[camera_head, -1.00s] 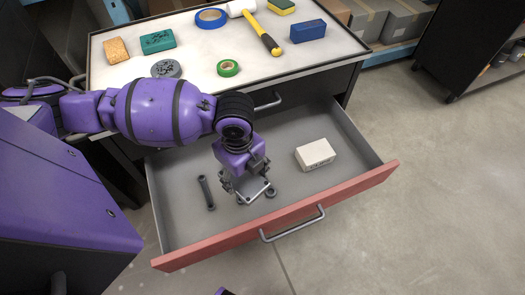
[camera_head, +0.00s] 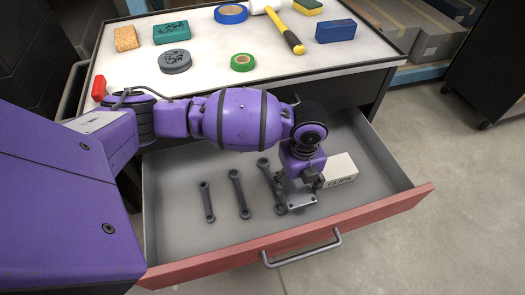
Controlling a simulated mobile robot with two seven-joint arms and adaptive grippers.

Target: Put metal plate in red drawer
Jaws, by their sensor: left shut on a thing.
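The red-fronted drawer (camera_head: 400,202) is pulled open under the worktop, with a grey interior. My left gripper (camera_head: 299,190) reaches down over the right half of the drawer and is shut on a small grey metal plate (camera_head: 302,201). The plate shows below the fingers, between the wrenches and a white box. I cannot tell whether it touches the drawer floor. The fingers and wrist hide part of the plate. My right gripper is not in view.
In the drawer lie dark wrenches (camera_head: 207,202), (camera_head: 239,194) and a white box (camera_head: 341,170) marked CLIPS. On the worktop are a hammer (camera_head: 292,40), tape rolls (camera_head: 243,62) and several blocks (camera_head: 335,31).

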